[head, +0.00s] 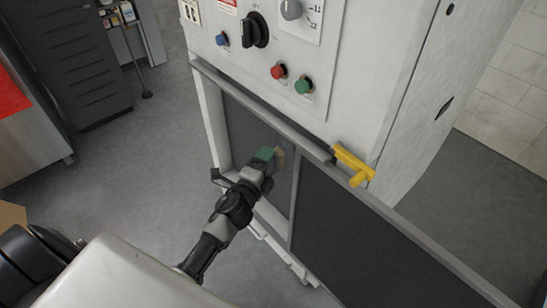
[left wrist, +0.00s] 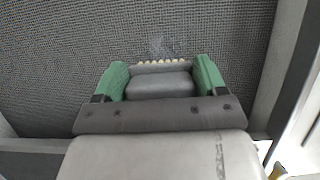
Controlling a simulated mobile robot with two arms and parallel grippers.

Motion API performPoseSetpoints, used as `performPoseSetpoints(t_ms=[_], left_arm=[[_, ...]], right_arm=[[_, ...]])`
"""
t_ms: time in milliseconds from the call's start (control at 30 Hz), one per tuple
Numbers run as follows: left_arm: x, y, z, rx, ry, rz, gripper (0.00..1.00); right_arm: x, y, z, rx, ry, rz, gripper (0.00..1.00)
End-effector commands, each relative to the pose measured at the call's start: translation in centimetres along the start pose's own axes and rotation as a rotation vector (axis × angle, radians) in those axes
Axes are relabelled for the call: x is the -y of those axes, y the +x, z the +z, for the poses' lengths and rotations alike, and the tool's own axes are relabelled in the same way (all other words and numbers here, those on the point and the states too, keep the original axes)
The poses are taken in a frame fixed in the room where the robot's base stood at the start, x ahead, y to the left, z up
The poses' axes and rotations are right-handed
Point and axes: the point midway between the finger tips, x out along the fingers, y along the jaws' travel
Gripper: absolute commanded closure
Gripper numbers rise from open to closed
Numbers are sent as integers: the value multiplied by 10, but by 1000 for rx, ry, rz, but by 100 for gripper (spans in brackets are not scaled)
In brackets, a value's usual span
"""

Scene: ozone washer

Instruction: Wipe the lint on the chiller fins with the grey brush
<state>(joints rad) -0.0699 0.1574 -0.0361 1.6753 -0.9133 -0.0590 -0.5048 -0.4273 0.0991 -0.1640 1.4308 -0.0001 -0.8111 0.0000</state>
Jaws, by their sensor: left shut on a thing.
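My left gripper (head: 264,157), with green fingertips, is shut on the grey brush. In the left wrist view the grey brush (left wrist: 160,86) sits between the two green fingers of the gripper (left wrist: 160,80), its pale bristles (left wrist: 160,67) towards the chiller fins. In the head view its tan end (head: 281,156) is at the dark panel. The chiller fins (left wrist: 60,60) are a dark fine mesh; in the head view they are the left framed panel (head: 240,130). A faint pale patch of lint (left wrist: 158,45) shows just beyond the bristles. I cannot tell whether the bristles touch. My right gripper is not in view.
Above the panels is a white control face with a black knob (head: 255,29) and red (head: 278,71) and green buttons. A yellow handle (head: 354,166) sticks out at the right corner. A second dark panel (head: 350,240) lies right of the divider. Grey floor (head: 120,180) is open at left.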

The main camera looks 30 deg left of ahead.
Motion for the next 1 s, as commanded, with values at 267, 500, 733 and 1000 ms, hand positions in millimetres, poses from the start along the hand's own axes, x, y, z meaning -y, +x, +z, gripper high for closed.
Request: performPoseSetpoints(t_ms=[267,500,733,1000], left_arm=[[1,-13,5,-1,0,-1,47],[0,-13,5,-1,0,-1,47],[0,-26,11,1,0,1,47],[0,-41,17,-1,-1,0,47]], right_arm=[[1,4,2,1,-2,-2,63],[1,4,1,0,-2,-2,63],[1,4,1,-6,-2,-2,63],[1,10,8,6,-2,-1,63]])
